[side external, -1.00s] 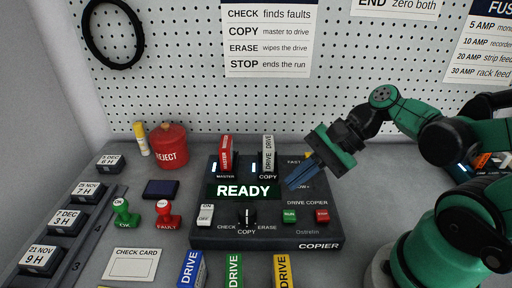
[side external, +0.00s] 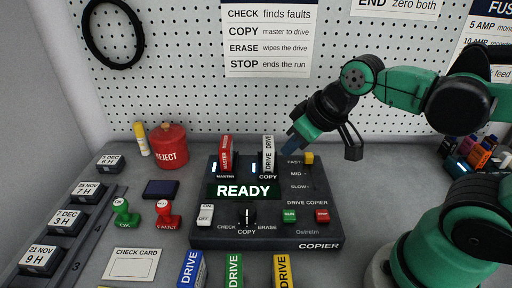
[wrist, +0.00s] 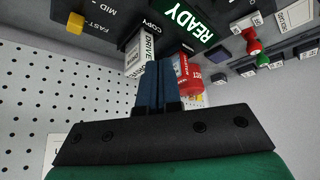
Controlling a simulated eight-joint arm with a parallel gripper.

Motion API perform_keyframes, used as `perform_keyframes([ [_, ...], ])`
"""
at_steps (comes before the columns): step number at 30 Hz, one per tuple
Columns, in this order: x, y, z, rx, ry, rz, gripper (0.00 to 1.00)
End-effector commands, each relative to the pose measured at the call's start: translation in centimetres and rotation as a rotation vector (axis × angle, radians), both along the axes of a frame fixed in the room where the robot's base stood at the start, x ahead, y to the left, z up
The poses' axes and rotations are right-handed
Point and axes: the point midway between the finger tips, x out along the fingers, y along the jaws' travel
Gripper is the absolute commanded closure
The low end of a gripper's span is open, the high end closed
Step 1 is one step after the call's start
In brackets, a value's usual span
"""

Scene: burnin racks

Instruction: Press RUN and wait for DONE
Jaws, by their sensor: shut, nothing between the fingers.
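The drive copier (side external: 320,228) is a dark box on the bench; its display (side external: 243,191) reads READY. The green RUN button (side external: 289,215) sits on its front right, beside a red button (side external: 322,215). A red master drive (side external: 226,153) and a white drive (side external: 268,154) stand upright in its slots. The black mode knob (side external: 247,214) appears to point at COPY. A yellow slider knob (side external: 308,158) is at FAST. My gripper (side external: 290,142) is shut and empty, just right of the white drive's top; the wrist view shows its blue fingers (wrist: 158,85) together, close to that drive.
Blue (side external: 191,270), green (side external: 234,270) and yellow (side external: 283,270) drives lie in front. A pegboard (side external: 180,70) rises behind.

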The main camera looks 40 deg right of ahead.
Motion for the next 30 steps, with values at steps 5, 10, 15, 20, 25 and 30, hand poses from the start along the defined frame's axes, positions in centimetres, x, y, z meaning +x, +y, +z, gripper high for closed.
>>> perform_keyframes([
  [5,-1.2,2.0,2.2,-0.115,0.250,0.305,1.00],
  [10,-2.7,3.2,4.3,-0.182,0.448,0.570,1.00],
  [15,-3.4,3.6,5.1,-0.199,0.521,0.672,1.00],
  [20,-3.4,3.5,5.1,-0.199,0.523,0.675,1.00],
  [25,-3.4,3.5,5.0,-0.198,0.522,0.672,1.00],
  [30,-3.4,3.5,3.6,-0.199,0.521,0.671,1.00],
])
